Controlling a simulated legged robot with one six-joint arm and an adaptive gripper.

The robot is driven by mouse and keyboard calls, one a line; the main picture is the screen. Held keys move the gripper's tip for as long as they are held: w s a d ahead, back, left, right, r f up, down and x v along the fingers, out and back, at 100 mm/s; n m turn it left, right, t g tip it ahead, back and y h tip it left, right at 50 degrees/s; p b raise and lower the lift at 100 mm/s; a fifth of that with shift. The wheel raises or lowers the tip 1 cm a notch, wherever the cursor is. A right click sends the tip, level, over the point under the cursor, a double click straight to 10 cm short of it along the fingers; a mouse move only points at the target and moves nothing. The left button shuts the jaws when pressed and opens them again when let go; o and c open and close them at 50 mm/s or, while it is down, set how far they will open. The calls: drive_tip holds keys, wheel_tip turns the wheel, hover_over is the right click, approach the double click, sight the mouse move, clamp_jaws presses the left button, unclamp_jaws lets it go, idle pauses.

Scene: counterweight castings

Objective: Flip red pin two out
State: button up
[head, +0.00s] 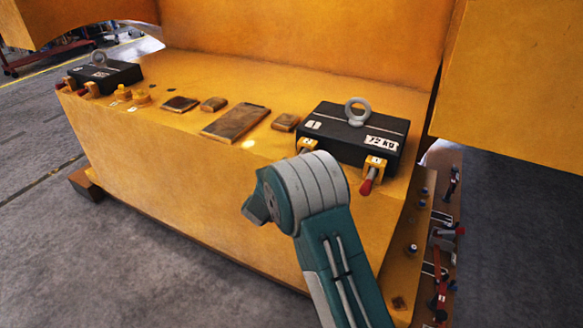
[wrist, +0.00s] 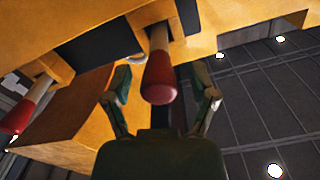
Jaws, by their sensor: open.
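My arm covers the area below the left bracket (head: 306,146). In the wrist view, a red-tipped pin (wrist: 160,78) lies between the spread fingers of my open gripper (wrist: 162,95), with gaps on both sides. Another red-tipped pin (wrist: 17,115) is at the left edge. The bracket numbers are too small to read.
A second black block (head: 105,74) with red-tipped pins stands at the casting's far left. Several brown plates (head: 236,122) and yellow knobs (head: 141,96) lie between the blocks. Tools (head: 440,240) rest on a surface at the right.

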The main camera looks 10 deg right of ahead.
drive_tip(key=v, duration=1.2)
drive_tip(key=shift+a, duration=0.1)
wheel_tip(320, 180, up, 10)
drive_tip(key=n+y, duration=0.3)
drive_tip(key=y, duration=0.5)
drive_tip(key=s+r+n+g+y, duration=0.2)
drive_tip(key=s+r+n+y, duration=0.2)
drive_tip(key=s+r, duration=0.25)
drive_tip(key=s+d+f+n+g, duration=0.1)
drive_tip(key=s+d, duration=0.4)
drive_tip(key=s, duration=0.8)
drive_tip(key=s+d+f+n+g+h, duration=0.1)
drive_tip(key=s+d+g, duration=0.4)
drive_tip(key=s, duration=0.9)
drive_tip(key=shift+s+d+f+n+g, duration=0.3)
drive_tip(key=shift+n+g, duration=0.2)
drive_tip(key=shift+n, duration=0.4)
drive_tip(key=shift+r, duration=0.1)
